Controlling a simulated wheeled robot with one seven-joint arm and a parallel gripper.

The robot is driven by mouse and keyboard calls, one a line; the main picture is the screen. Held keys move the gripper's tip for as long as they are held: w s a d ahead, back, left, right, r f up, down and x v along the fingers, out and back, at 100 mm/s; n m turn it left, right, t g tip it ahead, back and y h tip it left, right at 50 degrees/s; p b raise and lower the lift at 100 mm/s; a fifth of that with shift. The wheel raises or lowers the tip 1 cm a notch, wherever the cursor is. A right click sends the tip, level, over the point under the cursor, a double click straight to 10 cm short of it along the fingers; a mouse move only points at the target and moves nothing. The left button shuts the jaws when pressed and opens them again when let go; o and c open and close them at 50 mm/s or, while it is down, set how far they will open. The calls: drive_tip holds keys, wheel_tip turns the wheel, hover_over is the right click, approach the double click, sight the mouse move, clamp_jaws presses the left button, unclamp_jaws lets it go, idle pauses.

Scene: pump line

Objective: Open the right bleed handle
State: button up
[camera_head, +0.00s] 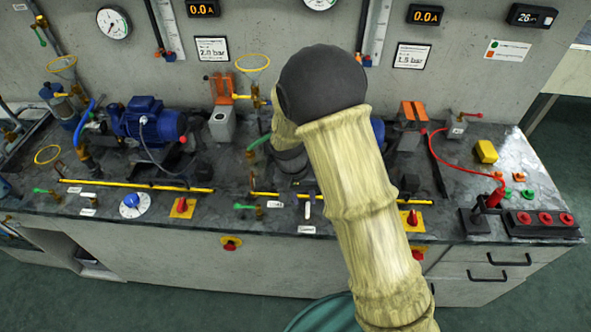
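A small valve with a green handle (243,206) stands at the front of the bench, left of my arm, with a white label beside it. A similar green handle (41,190) is at the far left. I cannot tell from the labels which is the right bleed handle. My pale ribbed arm with its dark joint crosses the right-middle of the view and hides much of the right pump. The end of my arm is behind it, so my gripper is not seen.
A blue pump motor (148,122) stands at the left. A yellow rail (135,186) runs along the bench front. Red-handled switches on yellow plates (182,208) and a red cable (440,155) are nearby. Black drawer handles (487,277) project at the right front.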

wheel_tip(320, 180, up, 12)
drive_tip(key=a, duration=0.2)
drive_tip(key=shift+a+r, duration=0.25)
drive_tip(key=s+d+r+t+y+p, duration=0.1)
drive_tip(key=s+d, duration=0.5)
drive_tip(key=d, duration=0.2)
drive_tip(key=s+d+r+t+y+p, duration=0.1)
drive_tip(key=s+d, duration=0.5)
drive_tip(key=d, duration=0.3)
drive_tip(key=shift+s+d+r+t, duration=0.25)
drive_tip(key=shift+t, duration=0.05)
